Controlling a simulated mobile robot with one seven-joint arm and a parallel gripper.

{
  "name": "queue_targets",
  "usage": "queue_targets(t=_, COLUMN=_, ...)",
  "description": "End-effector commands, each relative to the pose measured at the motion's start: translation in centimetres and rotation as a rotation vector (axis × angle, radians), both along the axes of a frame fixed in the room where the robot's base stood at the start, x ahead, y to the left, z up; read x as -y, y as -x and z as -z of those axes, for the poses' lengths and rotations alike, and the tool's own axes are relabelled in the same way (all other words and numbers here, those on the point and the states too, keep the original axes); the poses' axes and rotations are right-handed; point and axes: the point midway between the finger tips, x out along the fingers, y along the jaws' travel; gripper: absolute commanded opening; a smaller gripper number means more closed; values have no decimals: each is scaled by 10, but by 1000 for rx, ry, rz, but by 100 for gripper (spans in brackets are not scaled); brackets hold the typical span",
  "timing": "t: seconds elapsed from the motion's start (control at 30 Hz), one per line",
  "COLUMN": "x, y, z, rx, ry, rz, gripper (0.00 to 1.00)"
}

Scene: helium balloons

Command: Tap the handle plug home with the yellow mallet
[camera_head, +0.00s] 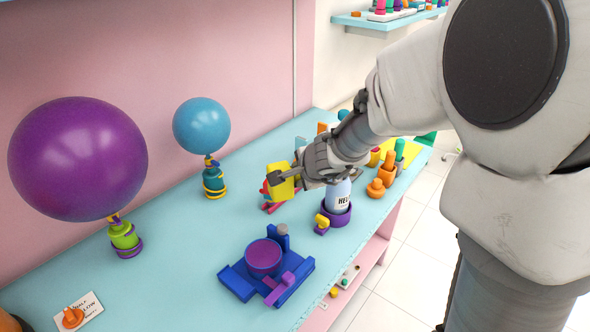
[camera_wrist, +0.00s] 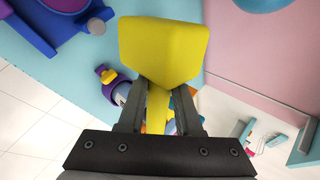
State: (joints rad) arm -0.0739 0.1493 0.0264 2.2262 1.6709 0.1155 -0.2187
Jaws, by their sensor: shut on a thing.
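My gripper (camera_head: 298,172) is shut on the yellow mallet (camera_head: 280,182) and holds it above the table. In the wrist view the mallet's broad yellow head (camera_wrist: 162,48) is beyond the fingers (camera_wrist: 158,110), and its handle runs between them. A blue fixture (camera_head: 236,281) sits on the table in front of the gripper, holding a purple round part (camera_head: 263,256). A grey-ended plug (camera_head: 282,238) stands at the fixture's back edge; its grey end also shows in the wrist view (camera_wrist: 96,26). The mallet is apart from the plug. I cannot tell how deep the plug sits.
A purple balloon (camera_head: 76,158) and a blue balloon (camera_head: 201,126) stand on weighted bases at the left. A white bottle (camera_head: 338,196) in a purple ring, a small yellow-and-purple item (camera_head: 322,223) and orange pieces (camera_head: 376,188) stand nearby. The light-blue table (camera_head: 180,262) is clear left of the fixture.

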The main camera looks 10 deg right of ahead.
Motion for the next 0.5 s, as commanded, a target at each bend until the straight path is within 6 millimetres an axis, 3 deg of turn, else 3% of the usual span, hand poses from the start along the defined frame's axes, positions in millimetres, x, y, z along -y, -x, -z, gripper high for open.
queue_targets(t=0.03, x=0, y=0, z=10, rx=2, ry=-1, rz=0, gripper=0)
queue_targets(t=0.5, x=0, y=-1, z=50, rx=2, ry=-1, rz=0, gripper=0)
